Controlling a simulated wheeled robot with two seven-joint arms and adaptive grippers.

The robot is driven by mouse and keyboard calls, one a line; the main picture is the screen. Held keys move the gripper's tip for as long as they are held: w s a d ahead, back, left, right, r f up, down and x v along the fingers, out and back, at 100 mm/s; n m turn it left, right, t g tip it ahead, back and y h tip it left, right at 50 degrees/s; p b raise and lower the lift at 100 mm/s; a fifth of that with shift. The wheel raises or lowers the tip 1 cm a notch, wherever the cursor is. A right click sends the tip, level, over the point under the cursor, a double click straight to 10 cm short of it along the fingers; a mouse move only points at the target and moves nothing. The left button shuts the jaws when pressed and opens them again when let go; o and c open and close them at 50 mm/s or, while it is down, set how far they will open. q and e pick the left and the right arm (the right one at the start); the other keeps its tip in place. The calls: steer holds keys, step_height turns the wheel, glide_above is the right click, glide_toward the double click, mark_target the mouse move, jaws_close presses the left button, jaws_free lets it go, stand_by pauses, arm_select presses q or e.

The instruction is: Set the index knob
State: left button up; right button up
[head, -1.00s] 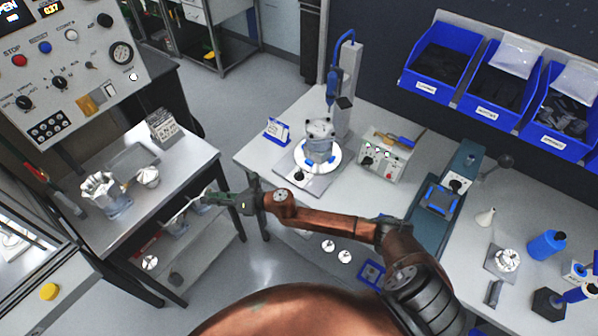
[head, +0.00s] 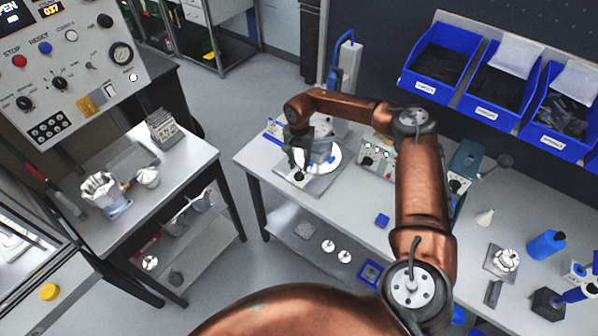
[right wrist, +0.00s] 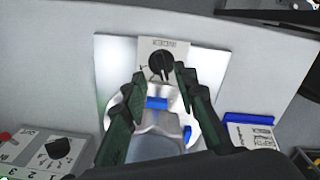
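The index knob (right wrist: 160,66) is a round black knob with a pale pointer line, on a grey plate with a small printed scale, in the right wrist view. It is a small dark spot in the head view (head: 299,176), at the front of the fixture plate (head: 318,187). My right gripper (right wrist: 159,80) is open, its dark green fingers on either side of the knob's near edge; contact cannot be told. A grey housing with a blue part (right wrist: 157,103) lies between the fingers, nearer the camera. In the head view my right gripper (head: 299,163) partly covers the housing (head: 322,150).
A control box (head: 377,158) with dials stands right of the fixture. A blue-framed card (right wrist: 248,131) stands on its other side. Parts bins (head: 437,75) hang at upper right.

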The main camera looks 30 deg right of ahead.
mark_target(299, 173)
steer(key=shift+f, duration=2.6)
steer(key=shift+a, duration=0.1)
steer(key=shift+c, duration=0.5)
jaws_close()
